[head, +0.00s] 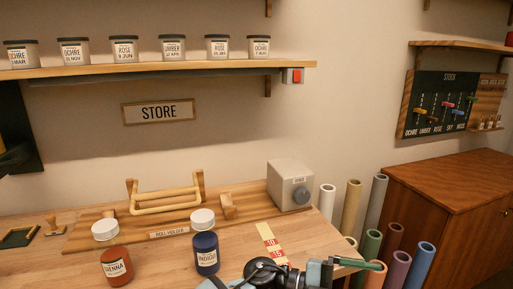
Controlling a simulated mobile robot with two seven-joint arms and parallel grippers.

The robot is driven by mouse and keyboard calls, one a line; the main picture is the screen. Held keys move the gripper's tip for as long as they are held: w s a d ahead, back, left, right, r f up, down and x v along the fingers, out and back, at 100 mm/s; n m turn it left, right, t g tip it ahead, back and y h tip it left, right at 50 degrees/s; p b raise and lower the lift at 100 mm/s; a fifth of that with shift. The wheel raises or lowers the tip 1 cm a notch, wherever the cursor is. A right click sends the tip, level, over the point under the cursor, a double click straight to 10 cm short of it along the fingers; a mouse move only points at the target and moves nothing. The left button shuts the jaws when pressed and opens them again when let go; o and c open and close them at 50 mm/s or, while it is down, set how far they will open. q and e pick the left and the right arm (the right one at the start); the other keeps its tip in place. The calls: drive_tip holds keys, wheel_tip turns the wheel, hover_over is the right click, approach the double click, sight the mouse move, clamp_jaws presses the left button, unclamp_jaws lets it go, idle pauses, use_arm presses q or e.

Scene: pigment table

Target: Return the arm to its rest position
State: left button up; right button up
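A black and teal part of my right arm with its gripper (312,273) shows at the bottom edge, right of centre, over the table's front right part. The fingertips are not clear, so I cannot tell whether it is open or shut. A thin green bar (358,264) lies level just right of it; I cannot tell whether it is held. My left gripper is not in view.
The wooden table (160,265) bears a sienna jar (117,267), an indigo jar (206,252), a roll holder (170,233), a grey box (290,185) and a red-marked strip (268,240). Paper rolls (399,268) stand right of it, beside a cabinet (455,180). Labelled jars line the shelf (150,70).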

use_arm(q)
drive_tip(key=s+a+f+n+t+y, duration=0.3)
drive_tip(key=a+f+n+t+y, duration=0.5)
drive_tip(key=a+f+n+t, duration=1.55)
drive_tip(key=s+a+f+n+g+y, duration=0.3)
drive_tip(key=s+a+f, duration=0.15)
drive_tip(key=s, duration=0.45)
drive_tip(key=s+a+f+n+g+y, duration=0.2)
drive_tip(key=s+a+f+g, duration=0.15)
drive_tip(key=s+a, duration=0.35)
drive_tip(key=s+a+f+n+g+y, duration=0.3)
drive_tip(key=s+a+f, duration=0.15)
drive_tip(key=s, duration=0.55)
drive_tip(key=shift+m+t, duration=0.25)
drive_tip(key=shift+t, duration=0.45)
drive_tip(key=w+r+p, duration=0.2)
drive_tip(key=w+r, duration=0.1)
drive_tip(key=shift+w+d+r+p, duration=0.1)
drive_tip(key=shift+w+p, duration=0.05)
drive_tip(key=shift+p, duration=0.15)
use_arm(e)
drive_tip(key=shift+t, duration=0.4)
drive_tip(key=w+r, duration=0.2)
drive_tip(key=r, duration=0.1)
drive_tip(key=shift+w+d+r, duration=0.15)
drive_tip(key=shift+w+r, duration=0.05)
drive_tip(key=shift+w, duration=0.1)
